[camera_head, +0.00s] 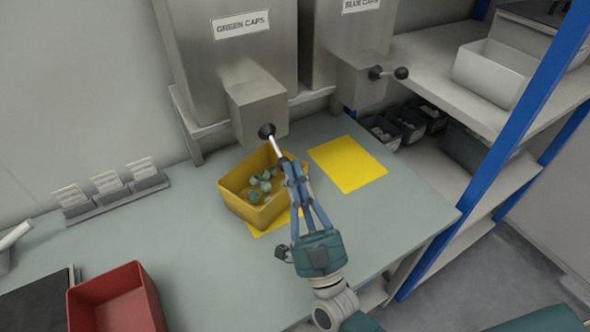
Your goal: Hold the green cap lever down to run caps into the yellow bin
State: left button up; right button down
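The green cap lever (274,144) sticks out of the grey outlet box below the hopper labelled GREEN CAPS (243,57). Its metal rod slopes down to the right from a black ball at the box. My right gripper (289,164) is at the rod's lower end, with its fingers close together there. The fingers cover that end, so I cannot tell if they grip it or only touch it. The yellow bin (237,204) stands below the outlet, with several green caps (262,184) inside. My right gripper partly covers the bin's right side. My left gripper is not in view.
A second hopper, labelled BLUE CAPS (345,30), has its own lever (390,73) and an empty yellow mat (347,163) below. A red bin (118,301) stands front left. A blue-posted shelf (530,90) borders the right. The table's middle left is clear.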

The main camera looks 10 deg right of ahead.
jog(key=shift+a+f, duration=0.3)
jog(key=shift+f, duration=0.55)
dwell(0.3)
dwell(1.0)
jog(key=r+v, duration=0.1)
jog(key=v, duration=1)
jog(key=shift+s+d, duration=0.35)
jog(key=shift+s, duration=0.05)
